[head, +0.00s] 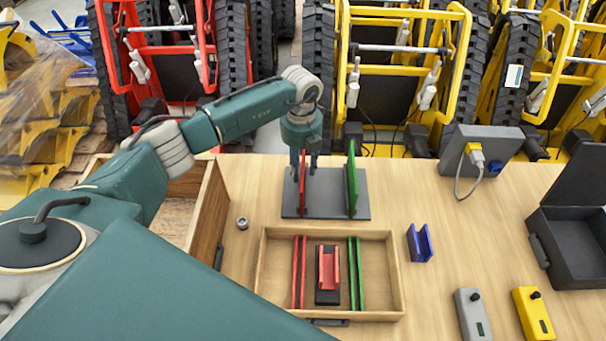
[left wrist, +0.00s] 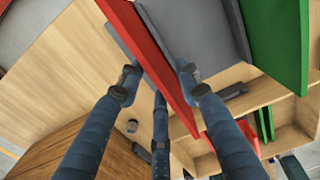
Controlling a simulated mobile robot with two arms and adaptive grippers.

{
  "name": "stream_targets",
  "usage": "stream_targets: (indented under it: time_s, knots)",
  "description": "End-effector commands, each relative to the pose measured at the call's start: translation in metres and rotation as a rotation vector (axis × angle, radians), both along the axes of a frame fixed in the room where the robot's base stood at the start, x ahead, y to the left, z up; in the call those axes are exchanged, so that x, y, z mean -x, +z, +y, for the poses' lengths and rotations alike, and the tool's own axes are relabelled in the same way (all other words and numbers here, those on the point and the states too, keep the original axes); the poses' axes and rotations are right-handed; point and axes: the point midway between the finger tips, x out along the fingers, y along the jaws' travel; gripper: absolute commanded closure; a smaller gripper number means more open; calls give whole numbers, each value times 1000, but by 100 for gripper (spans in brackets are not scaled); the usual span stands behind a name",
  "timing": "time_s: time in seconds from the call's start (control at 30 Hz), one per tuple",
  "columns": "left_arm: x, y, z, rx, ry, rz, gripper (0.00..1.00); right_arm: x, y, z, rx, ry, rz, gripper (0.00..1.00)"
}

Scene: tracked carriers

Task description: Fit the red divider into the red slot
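The red divider (head: 303,178) stands upright on a dark grey base plate (head: 328,203) behind the tray. My left gripper (head: 304,166) is over its upper part, with fingers on either side of it. Small gaps show, so the gripper looks open. In the left wrist view the red divider (left wrist: 164,62) runs between the fingers of my left gripper (left wrist: 159,78). The red slot (head: 299,273), between two upright red strips, is in the left part of the wooden tray (head: 263,262). The divider's far part is hidden by the fingers. My right gripper is not in view.
A green divider (head: 352,183) stands on the same plate. The tray also holds a red channel piece (head: 330,266) on a black block and a green slot (head: 356,275). A blue channel piece (head: 420,243) lies right of the tray. A wooden bin (head: 211,205) stands left.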

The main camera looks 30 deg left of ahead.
Motion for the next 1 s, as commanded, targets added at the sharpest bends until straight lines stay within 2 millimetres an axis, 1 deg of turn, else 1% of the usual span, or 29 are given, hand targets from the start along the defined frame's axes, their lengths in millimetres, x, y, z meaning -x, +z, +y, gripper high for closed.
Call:
stream_targets:
  time_s: [0.2, 0.23, 0.3, 0.4, 0.83, 1.0]
  knots:
    - [0, -1, 0, 0, 0, -1, 66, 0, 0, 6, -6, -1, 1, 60]
    - [0, -1, 0, 0, 0, -1, 70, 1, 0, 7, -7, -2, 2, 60]
    - [0, -1, 0, 0, 0, -1, 84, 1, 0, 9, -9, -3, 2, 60]
    - [0, -1, 0, 0, 0, -1, 100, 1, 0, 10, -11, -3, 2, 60]
    - [-1, 0, 0, 0, 0, -2, 100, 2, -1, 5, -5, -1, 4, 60]
    - [-2, 10, 0, 0, 0, -4, 100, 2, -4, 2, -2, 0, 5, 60]
